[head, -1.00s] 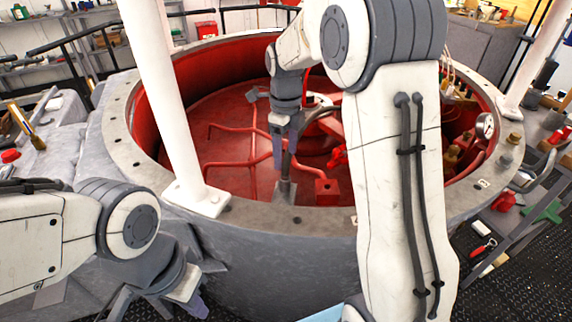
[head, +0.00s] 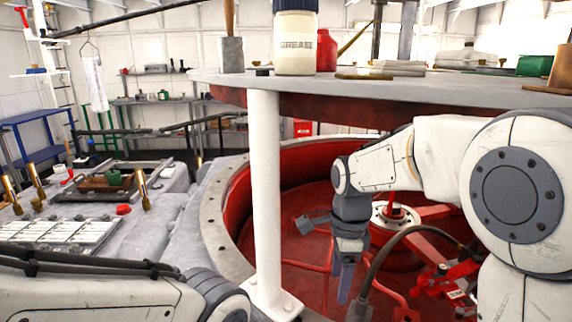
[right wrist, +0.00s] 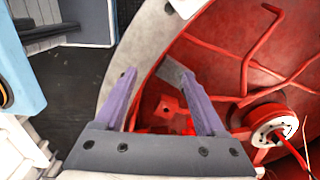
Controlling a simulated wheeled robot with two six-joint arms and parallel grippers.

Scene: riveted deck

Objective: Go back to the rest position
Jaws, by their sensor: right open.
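My right gripper (head: 347,283) hangs fingers-down over the red-lined round pit, in the middle of the head view. In the right wrist view its two purple fingers (right wrist: 158,72) stand apart with nothing held between them. A grey metal piece (right wrist: 172,72) shows close to the right-hand finger; I cannot tell whether they touch. My left arm comes in at the lower left of the head view, and its gripper is out of frame.
The pit's grey rim (head: 222,238) surrounds red pipes (head: 310,266). A white post (head: 266,190) holds up a grey shelf (head: 225,77) carrying a grease jar (head: 295,42) and a red bottle (head: 327,50), above my right forearm. A bench with brass fittings (head: 143,188) stands left.

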